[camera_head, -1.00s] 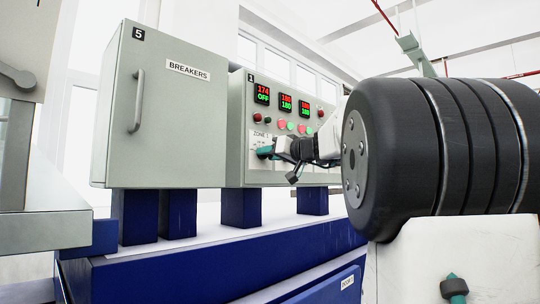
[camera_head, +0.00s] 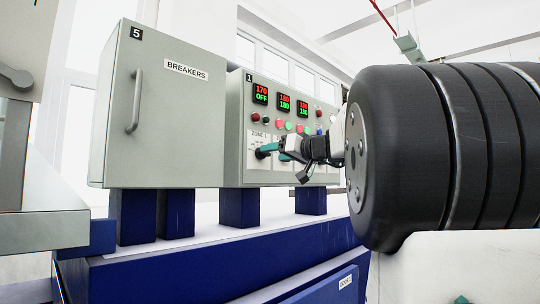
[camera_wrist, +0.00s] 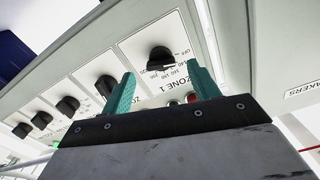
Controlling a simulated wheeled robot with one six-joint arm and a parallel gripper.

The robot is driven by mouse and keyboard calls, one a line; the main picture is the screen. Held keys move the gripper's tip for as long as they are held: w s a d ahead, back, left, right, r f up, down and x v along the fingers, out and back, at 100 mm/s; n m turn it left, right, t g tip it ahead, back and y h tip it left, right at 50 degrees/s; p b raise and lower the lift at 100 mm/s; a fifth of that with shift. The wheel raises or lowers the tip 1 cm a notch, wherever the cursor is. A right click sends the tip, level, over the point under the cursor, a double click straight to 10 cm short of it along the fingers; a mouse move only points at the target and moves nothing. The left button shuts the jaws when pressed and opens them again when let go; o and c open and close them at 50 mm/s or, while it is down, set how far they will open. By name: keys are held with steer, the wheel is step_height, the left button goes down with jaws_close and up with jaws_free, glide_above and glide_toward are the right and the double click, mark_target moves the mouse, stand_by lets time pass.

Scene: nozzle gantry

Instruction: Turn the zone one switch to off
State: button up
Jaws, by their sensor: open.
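The zone one switch is a black round knob (camera_wrist: 160,58) on a white plate marked ZONE 1 (camera_wrist: 150,45), with an OFF mark and numbers beside it. Its exact pointer direction is hard to make out. My gripper (camera_wrist: 164,80) is open, its teal fingers apart on either side just short of the knob, with nothing between them. In the head view, my gripper (camera_head: 272,149) is in front of the grey control box (camera_head: 235,125), by the ZONE 1 plate. The leftmost display (camera_head: 261,94) above reads 170 in red and OFF in green.
More black knobs (camera_wrist: 106,86) sit in a row beside the zone one switch. Red and green buttons (camera_head: 288,126) are above. A grey BREAKERS cabinet (camera_head: 175,110) with a handle stands to the left. Blue posts (camera_head: 241,206) hold the boxes over a blue base.

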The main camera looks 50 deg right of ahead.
steer(key=s, duration=0.4)
stand_by(0.5)
